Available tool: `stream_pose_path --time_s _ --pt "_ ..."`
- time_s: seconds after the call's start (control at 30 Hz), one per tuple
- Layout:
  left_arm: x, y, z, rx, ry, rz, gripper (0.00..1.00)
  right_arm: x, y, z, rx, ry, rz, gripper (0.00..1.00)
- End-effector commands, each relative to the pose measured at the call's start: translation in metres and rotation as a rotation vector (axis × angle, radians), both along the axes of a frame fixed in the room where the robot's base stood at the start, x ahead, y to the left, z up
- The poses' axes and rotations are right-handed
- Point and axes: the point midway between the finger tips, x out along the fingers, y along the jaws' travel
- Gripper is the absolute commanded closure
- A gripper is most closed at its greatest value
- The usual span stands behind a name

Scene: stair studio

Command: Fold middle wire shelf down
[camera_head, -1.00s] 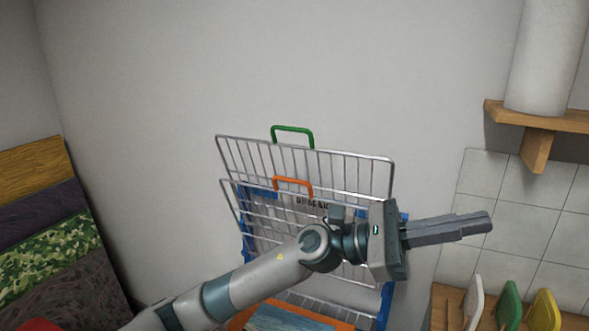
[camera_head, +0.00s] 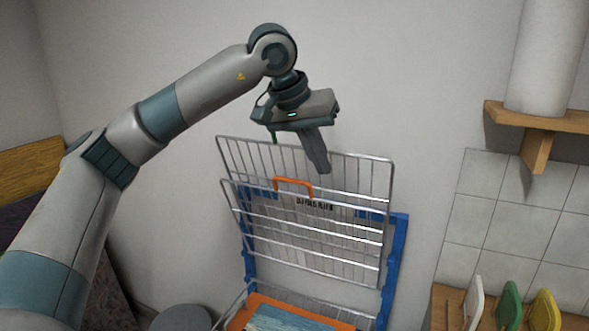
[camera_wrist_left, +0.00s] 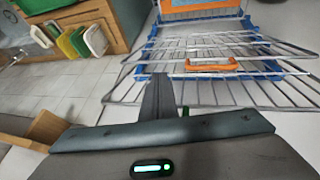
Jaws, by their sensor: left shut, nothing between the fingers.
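A blue-framed wire rack (camera_head: 393,270) stands against the wall. Two wire shelves stand raised, tilted close to upright. The front one has an orange handle (camera_head: 293,185), also seen in the left wrist view (camera_wrist_left: 212,65); I take this as the middle wire shelf (camera_head: 300,245). Behind and above it rises another wire shelf (camera_head: 378,160); its green handle (camera_head: 275,139) is mostly hidden by my gripper. My left gripper (camera_head: 323,170) is shut and empty, pointing down near the rear shelf's top edge, above and right of the orange handle; I cannot tell whether it touches. My right gripper is out of view.
An orange-framed picture (camera_head: 255,301) lies low in the rack. A wooden wall shelf (camera_head: 550,117) with a white cylinder is at right. Below it, a wooden rack (camera_head: 440,300) holds colored boards. A grey round object (camera_head: 182,318) stands at lower left.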

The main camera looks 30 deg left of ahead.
Motion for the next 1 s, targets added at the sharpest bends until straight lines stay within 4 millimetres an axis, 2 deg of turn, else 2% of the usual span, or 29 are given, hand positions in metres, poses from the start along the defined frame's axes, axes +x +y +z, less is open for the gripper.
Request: stream_pose_path --time_s 0.03,0.1,0.2,0.3,0.77,1.0 --pt "0.000 0.020 0.012 0.056 -0.017 0.018 1.00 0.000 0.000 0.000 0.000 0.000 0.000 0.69" --pt "-0.002 0.042 0.025 0.124 -0.030 0.036 1.00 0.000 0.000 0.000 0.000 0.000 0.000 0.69" --pt "-0.005 0.063 0.036 0.187 -0.035 0.054 1.00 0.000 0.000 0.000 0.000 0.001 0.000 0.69" --pt "-0.007 0.073 0.041 0.217 -0.036 0.063 1.00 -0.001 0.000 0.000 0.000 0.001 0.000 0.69" --pt "-0.006 0.075 0.040 0.221 -0.035 0.063 1.00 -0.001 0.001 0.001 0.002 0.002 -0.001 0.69" --pt "0.003 0.075 0.023 0.221 -0.033 0.064 1.00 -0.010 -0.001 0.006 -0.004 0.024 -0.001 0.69"
